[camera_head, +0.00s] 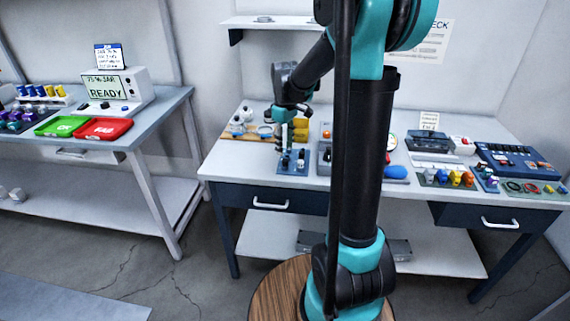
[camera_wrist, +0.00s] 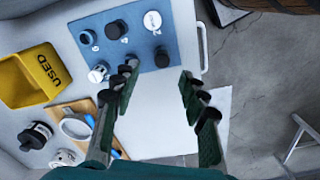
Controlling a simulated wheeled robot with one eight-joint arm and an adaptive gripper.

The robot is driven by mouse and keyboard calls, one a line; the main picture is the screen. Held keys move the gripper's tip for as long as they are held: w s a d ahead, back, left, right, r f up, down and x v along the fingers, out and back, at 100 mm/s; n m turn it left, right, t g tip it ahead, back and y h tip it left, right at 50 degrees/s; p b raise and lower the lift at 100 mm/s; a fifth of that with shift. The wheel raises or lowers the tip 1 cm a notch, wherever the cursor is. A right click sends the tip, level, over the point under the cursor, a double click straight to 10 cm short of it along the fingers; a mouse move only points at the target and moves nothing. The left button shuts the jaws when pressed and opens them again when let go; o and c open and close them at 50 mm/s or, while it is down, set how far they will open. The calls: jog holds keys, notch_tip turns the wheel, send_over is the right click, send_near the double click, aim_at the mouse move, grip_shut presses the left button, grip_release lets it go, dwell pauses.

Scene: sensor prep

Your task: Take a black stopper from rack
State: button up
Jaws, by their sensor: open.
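A blue rack (camera_wrist: 187,40) holds several stoppers at the top of the wrist view. Black stoppers stand at its left (camera_wrist: 86,37), upper middle (camera_wrist: 117,28) and right (camera_wrist: 162,57). White ones sit at its top right (camera_wrist: 152,20) and lower left (camera_wrist: 98,73). My gripper (camera_wrist: 157,84) is open with nothing between its fingers. Its fingertips reach toward the rack's lower edge, and the left finger hides part of the rack. In the head view my gripper (camera_head: 282,143) hangs near the small blue rack (camera_head: 294,168) at the table's front edge.
A yellow bin marked USED (camera_wrist: 28,76) stands left of the rack. A wooden tray (camera_wrist: 82,108) with a jar and a ring-shaped piece is below it. Right of the rack are the table edge and a drawer handle (camera_wrist: 204,40).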

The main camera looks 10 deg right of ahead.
aim_at(285, 160)
jog(key=shift+s+f, duration=0.15)
jog(key=shift+f, duration=2.55)
jog(key=c, duration=0.8)
